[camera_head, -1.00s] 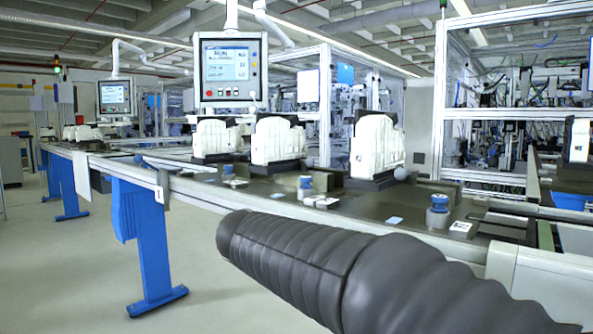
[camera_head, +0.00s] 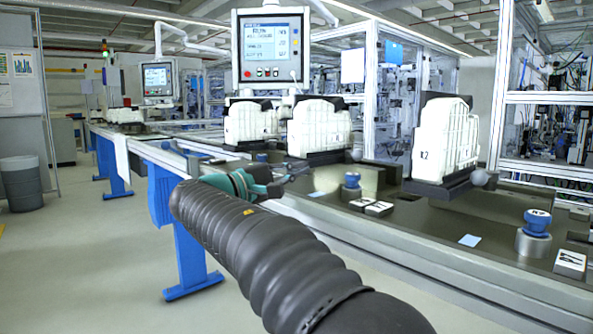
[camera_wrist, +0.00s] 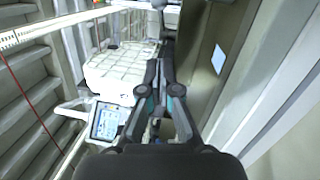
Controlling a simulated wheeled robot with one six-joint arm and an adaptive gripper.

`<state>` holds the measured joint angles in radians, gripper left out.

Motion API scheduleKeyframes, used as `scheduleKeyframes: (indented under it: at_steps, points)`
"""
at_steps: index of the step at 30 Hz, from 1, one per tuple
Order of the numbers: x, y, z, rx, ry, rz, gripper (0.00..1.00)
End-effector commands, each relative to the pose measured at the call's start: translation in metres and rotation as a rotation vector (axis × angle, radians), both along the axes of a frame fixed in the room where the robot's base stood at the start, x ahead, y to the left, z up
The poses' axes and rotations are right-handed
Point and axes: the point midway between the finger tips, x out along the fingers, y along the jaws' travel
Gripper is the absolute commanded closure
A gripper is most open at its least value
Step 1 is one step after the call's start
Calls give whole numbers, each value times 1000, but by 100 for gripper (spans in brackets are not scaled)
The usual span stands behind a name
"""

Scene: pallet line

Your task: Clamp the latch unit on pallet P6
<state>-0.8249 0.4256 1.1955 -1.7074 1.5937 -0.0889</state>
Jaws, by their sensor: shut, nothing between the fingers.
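Three white latch units on dark bases stand along the line: a near one (camera_head: 446,140) at right, a middle one (camera_head: 319,128) and a farther one (camera_head: 250,122). I cannot read which pallet is P6. A blue-topped knob (camera_head: 537,222) stands in front of the near unit, and another blue knob (camera_head: 351,185) is left of it. My gripper (camera_head: 300,170) is over the line's front edge, in front of the middle unit. In the wrist view my gripper (camera_wrist: 160,66) has its fingers together, with nothing between them, beside a white unit (camera_wrist: 120,72).
A screen panel (camera_head: 270,48) hangs behind the units. White label tiles (camera_head: 570,263) lie on the line's top. The line's front rail (camera_head: 420,252) runs across the picture. The floor (camera_head: 110,270) at left is clear, with a grey bin (camera_head: 20,183) farther back.

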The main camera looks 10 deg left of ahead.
Motion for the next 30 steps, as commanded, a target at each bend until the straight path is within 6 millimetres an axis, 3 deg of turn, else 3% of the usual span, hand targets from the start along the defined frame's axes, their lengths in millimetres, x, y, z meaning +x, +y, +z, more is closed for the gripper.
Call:
scheduleKeyframes:
  at_steps: [11, 18, 30]
  points:
    - [50, -49, 10, 0, 1, -2, 100]
    - [48, -77, 15, 0, 2, 1, 100]
    - [48, -85, 16, 0, 2, 1, 100]
